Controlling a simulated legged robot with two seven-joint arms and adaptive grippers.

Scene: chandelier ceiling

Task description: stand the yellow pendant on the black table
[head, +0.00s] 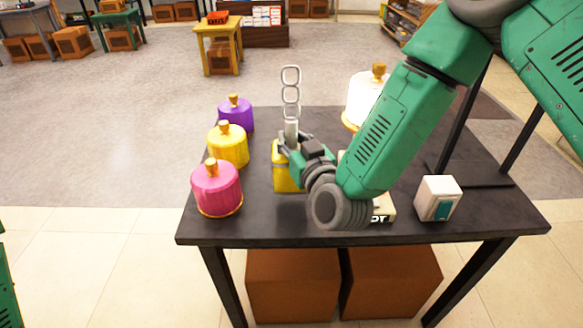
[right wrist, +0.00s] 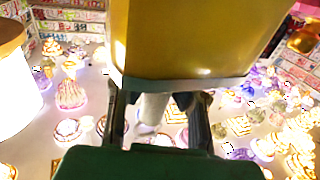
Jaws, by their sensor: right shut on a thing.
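The yellow pendant (head: 284,178) has a pale stem with a chain of grey links (head: 291,90) rising above it. My right gripper (head: 290,145) is shut on the stem. The pendant is upright over the black table (head: 300,222), left of its middle; I cannot tell whether its base touches the top. In the right wrist view the yellow body (right wrist: 190,40) fills the top, with the pale stem (right wrist: 152,108) between the fingers (right wrist: 155,108). My left gripper is not in view.
Purple (head: 236,112), yellow (head: 228,146) and pink (head: 217,188) lidded jars stand along the left edge. A glowing white jar (head: 362,98) is at the back. A white and teal box (head: 438,198) and a black stand (head: 474,172) are at the right. My right arm hides the middle right.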

